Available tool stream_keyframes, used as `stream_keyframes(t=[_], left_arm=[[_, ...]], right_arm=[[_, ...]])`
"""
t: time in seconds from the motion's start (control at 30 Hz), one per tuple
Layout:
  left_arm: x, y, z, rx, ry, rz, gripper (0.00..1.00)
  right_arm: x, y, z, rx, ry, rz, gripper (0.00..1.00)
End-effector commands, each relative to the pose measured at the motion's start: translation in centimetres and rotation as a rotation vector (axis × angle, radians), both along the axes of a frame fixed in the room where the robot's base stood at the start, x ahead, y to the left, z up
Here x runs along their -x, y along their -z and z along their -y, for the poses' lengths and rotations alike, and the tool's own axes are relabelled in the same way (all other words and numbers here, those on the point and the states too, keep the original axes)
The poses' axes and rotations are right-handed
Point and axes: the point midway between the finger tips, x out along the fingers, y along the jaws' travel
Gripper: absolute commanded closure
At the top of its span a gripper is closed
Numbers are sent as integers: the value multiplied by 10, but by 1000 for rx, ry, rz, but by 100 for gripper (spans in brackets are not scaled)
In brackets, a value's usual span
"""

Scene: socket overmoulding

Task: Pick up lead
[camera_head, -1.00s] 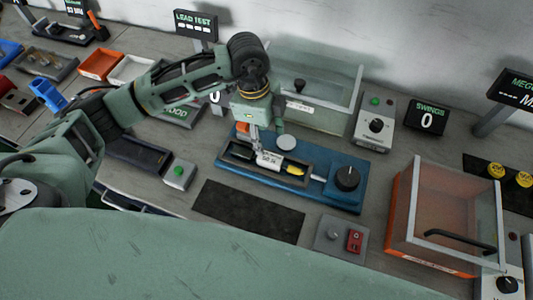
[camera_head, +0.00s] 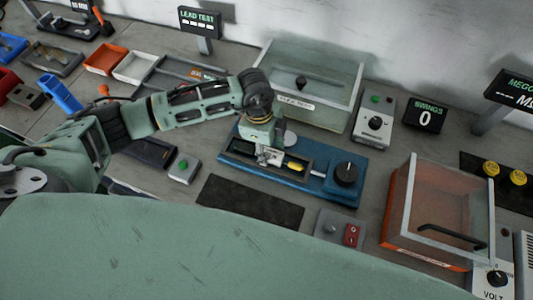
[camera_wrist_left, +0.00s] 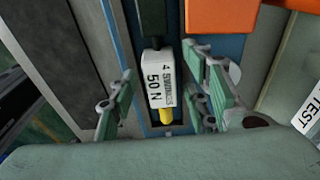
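A blue fixture (camera_head: 318,190) with a dark trough and a black knob stands at mid-bench. In the trough lies a piece with a white sleeve printed "50 N" (camera_wrist_left: 158,82), a black upper part (camera_wrist_left: 151,20) and a yellow end (camera_head: 295,167); I take it to be the lead. My left gripper (camera_head: 268,157) is low over the trough. In the left wrist view its fingers (camera_wrist_left: 160,98) are apart, one on each side of the white sleeve, with gaps visible. My right gripper is not in view.
A clear-lidded box (camera_head: 310,90) stands behind the fixture, and an orange-sided clear box (camera_head: 437,215) to its right. A control box (camera_head: 374,122) stands behind right. In front lie a black mat (camera_head: 249,203) and a switch plate (camera_head: 340,230). An orange part (camera_wrist_left: 220,14) is close to the gripper.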

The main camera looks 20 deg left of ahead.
Motion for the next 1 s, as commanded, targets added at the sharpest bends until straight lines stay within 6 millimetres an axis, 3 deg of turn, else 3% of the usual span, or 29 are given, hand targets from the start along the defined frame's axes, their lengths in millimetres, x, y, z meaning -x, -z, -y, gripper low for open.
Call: stream_keyframes(t=[0.47,0.77,1.0], left_arm=[[0,-1,0,0,0,0,100],[-1,-3,0,1,0,1,100],[-1,-28,1,2,1,5,100]], right_arm=[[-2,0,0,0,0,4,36],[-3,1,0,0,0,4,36],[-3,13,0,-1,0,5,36]])
